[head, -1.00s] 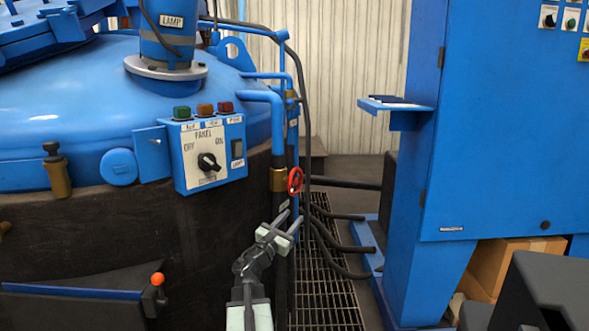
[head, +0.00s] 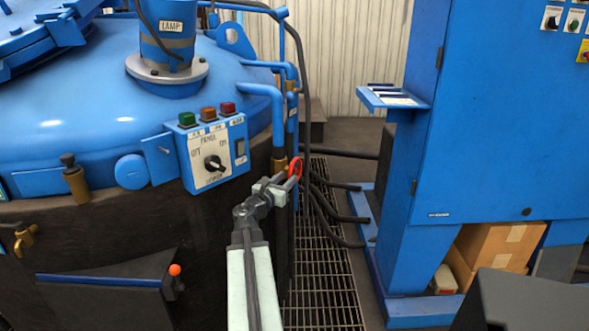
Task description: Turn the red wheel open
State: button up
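The red wheel (head: 295,166) is a small ring handle on a brass valve (head: 280,165) on the blue pipe at the furnace's right side. In the head view it shows just beyond my gripper (head: 282,179), which hides part of it. My gripper reaches up from below, its fingertips at or very near the wheel. The gap between the fingers is small in the picture and partly covered. I cannot tell whether they touch or hold the wheel.
The blue furnace (head: 75,125) with its control panel (head: 213,152) stands close on the left. A tall blue cabinet (head: 490,130) stands on the right. Black hoses (head: 335,205) lie over the floor grating (head: 320,260). A small blue shelf (head: 395,98) juts from the cabinet.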

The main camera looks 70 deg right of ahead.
aim_at(294, 171)
jog(key=d, duration=0.7)
jog(key=shift+s, duration=0.35)
grip_shut()
jog(key=shift+f+b, duration=0.15)
jog(key=shift+b, duration=0.15)
